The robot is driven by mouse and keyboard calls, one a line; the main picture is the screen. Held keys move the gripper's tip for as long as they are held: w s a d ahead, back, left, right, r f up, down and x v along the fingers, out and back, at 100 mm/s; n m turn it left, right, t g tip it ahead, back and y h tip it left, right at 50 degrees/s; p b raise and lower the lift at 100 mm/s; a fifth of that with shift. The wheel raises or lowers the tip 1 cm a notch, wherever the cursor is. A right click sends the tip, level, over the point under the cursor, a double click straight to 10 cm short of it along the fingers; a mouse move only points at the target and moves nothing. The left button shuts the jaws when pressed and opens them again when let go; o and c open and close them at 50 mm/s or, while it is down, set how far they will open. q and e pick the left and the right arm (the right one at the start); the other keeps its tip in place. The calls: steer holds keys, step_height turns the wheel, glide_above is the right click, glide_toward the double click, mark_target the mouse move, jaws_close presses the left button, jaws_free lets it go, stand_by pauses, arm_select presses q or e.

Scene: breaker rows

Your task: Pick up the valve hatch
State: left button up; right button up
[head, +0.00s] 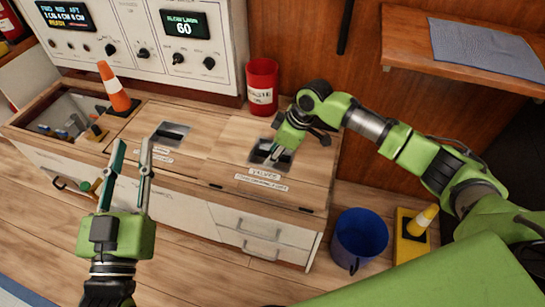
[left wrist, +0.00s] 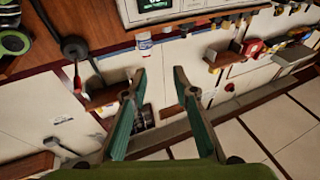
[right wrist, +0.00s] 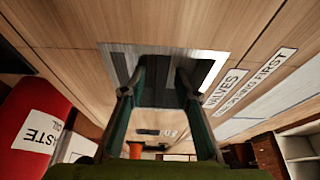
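The valve hatch (head: 235,155) is a light wood panel in the right part of the cabinet top, lying flat with its label reading VALVES. A dark recess in a metal plate (right wrist: 205,62) serves as its handle. My right gripper (head: 274,154) is at this recess, pointing down. In the right wrist view its fingers (right wrist: 168,68) are apart, with their tips at or in the dark recess. Whether they touch a bar inside is hidden. My left gripper (head: 133,143) is open and empty in front of the cabinet's left part.
A red waste can (head: 262,85) stands behind the hatch. A second hatch (head: 150,125) lies left of it, then an open compartment (head: 60,115) and an orange cone (head: 115,88). A blue bucket (head: 359,240) and yellow stand (head: 410,240) are on the floor at right.

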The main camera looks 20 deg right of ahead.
steer(key=shift+f, duration=0.1)
stand_by(0.8)
jaws_close()
steer(key=shift+w+r, duration=0.15)
steer(key=shift+r, duration=0.05)
